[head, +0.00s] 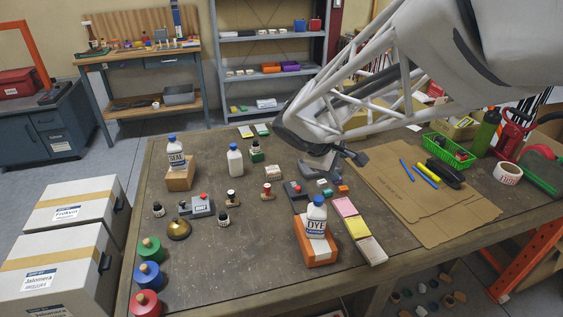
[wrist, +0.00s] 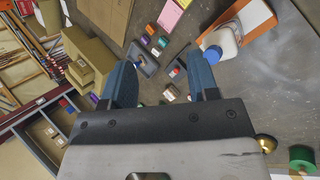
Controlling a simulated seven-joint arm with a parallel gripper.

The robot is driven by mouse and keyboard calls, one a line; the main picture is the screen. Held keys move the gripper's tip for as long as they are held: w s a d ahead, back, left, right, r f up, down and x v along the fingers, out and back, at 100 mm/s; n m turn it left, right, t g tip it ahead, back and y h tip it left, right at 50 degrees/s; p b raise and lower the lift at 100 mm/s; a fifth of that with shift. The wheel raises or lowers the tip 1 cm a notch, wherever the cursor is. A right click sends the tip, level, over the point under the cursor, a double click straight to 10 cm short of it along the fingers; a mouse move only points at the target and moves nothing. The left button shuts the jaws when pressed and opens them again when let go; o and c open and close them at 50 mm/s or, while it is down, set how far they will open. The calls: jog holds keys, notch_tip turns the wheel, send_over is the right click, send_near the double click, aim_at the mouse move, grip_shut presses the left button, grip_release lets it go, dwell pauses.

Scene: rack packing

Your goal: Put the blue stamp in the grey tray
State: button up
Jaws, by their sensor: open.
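The grey tray (head: 313,169) also shows in the head view, partly behind my arm. My gripper (wrist: 160,60) is open and empty, with its two blue fingers apart. In the head view my gripper (head: 346,156) hangs above the table around the tray and blocks. The blue block is hard to make out there.
A DYE bottle (head: 316,216) stands on an orange block, with pink, yellow and white pads (head: 357,228) beside it. Cardboard (head: 415,200) with markers covers the right side.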

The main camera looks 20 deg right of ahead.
jog(key=s+a+r+m+y, duration=0.1)
jog(key=s+a+m+y, duration=0.2)
jog(key=s, duration=0.6)
jog(key=s+a+r+m+y, duration=0.2)
jog(key=s+a+m+y, duration=0.2)
jog(key=s+a, duration=0.3)
jog(key=s+m, duration=0.1)
jog(key=s, duration=0.1)
jog(key=shift+s+a+r+t, duration=0.15)
jog(key=shift+s+a+t, duration=0.2)
jog(key=shift+s+t, duration=0.05)
